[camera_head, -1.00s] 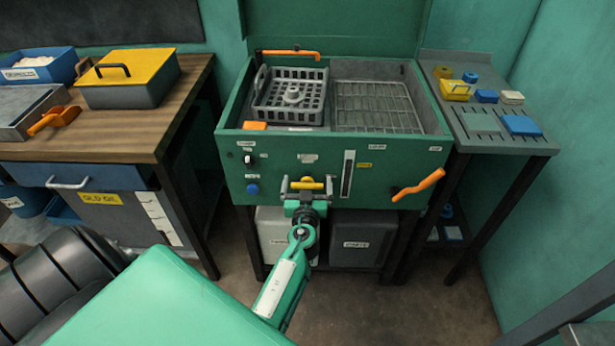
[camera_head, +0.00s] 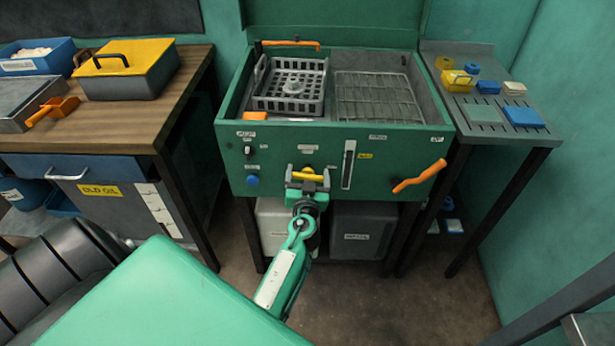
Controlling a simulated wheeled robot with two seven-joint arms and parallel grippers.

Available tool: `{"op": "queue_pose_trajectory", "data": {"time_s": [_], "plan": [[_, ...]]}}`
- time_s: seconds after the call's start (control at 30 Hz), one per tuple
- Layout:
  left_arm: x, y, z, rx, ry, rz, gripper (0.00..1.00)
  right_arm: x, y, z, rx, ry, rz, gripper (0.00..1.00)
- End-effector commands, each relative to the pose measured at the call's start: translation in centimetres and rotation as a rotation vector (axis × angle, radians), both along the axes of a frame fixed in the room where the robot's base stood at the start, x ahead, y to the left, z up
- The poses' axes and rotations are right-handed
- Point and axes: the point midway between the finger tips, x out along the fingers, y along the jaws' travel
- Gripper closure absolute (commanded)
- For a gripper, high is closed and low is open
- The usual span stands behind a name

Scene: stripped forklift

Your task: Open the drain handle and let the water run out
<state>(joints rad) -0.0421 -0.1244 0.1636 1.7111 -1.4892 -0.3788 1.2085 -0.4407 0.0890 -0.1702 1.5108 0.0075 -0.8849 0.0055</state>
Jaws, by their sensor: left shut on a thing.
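The green wash tank (camera_head: 355,160) stands in the middle with its lid up. A yellow handle (camera_head: 307,175), which I take as the drain handle, sits low on its front panel. My left gripper (camera_head: 308,179) is shut on this handle, with one finger at each side. The handle lies nearly level, its right end slightly lower. The drain outlet behind my gripper is hidden, and no running water shows. My right gripper is not in view.
An orange lever (camera_head: 418,176) sticks out at the panel's right. Grey bins (camera_head: 362,230) stand under the tank. A wooden bench (camera_head: 140,125) is at left, a grey side table (camera_head: 490,115) at right. The floor in front is partly clear.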

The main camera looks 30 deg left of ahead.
Motion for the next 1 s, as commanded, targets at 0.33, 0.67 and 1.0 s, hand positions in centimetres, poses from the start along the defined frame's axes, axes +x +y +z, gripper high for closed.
{"op": "queue_pose_trajectory", "data": {"time_s": [0.33,0.67,1.0], "plan": [[0.1,-0.2,-0.2,0.263,0.159,0.0,0.39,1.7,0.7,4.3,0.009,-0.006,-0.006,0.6],[0.3,-0.3,-0.3,0.533,0.324,0.0,0.39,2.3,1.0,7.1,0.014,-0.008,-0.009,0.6],[0.3,-0.5,-0.4,0.808,0.494,0.0,0.39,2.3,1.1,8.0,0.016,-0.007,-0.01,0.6]]}}
